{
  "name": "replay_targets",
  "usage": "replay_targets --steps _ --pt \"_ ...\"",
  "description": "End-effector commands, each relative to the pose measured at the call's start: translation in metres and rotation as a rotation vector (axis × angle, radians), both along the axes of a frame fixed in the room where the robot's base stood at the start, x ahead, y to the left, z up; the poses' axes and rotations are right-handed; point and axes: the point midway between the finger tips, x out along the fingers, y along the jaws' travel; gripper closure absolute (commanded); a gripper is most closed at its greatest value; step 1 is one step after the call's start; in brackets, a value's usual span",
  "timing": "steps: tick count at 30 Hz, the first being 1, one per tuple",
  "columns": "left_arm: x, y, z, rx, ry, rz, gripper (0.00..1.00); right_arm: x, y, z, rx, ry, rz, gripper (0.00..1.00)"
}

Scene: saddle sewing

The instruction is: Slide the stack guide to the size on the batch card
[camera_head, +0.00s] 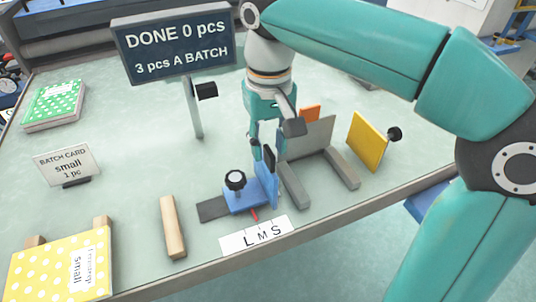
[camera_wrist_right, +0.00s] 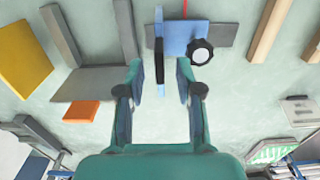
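The stack guide (camera_head: 243,199) is a blue block with an upright blue plate and a black knob (camera_head: 235,180), on a dark rail (camera_head: 212,209). Its red pointer (camera_head: 254,214) points at the L M S scale (camera_head: 256,236), on the L to M side; the exact mark is unclear. The batch card (camera_head: 68,165) reads "small 1 pc". My right gripper (camera_wrist_right: 159,68) is open and points down at the guide. In the wrist view, the guide's blue plate (camera_wrist_right: 160,45) lies between its fingers with gaps beside it. My left gripper is out of view.
A grey bracket (camera_head: 312,142) and a yellow plate (camera_head: 367,141) with a black knob stand right of the guide. A wooden bar (camera_head: 172,226) lies left. A yellow dotted stack (camera_head: 60,266), green dotted stack (camera_head: 54,104) and sign (camera_head: 175,40) stand farther out.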

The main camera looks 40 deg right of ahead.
Motion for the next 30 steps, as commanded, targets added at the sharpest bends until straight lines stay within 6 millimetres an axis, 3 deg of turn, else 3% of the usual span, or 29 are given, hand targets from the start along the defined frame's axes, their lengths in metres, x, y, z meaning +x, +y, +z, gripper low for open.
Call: replay_targets --steps 6,16,22,30 --pt "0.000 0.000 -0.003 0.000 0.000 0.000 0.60 0.000 0.000 -0.019 0.000 0.000 -0.002 0.65" --pt "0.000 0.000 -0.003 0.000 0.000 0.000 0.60 0.000 -0.001 -0.022 0.000 -0.001 -0.001 0.65" --pt "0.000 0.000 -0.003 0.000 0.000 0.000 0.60 0.000 -0.001 -0.021 0.000 -0.001 -0.002 0.98" --pt "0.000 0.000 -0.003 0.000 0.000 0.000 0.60 0.000 -0.001 -0.021 0.001 -0.001 -0.002 1.00"
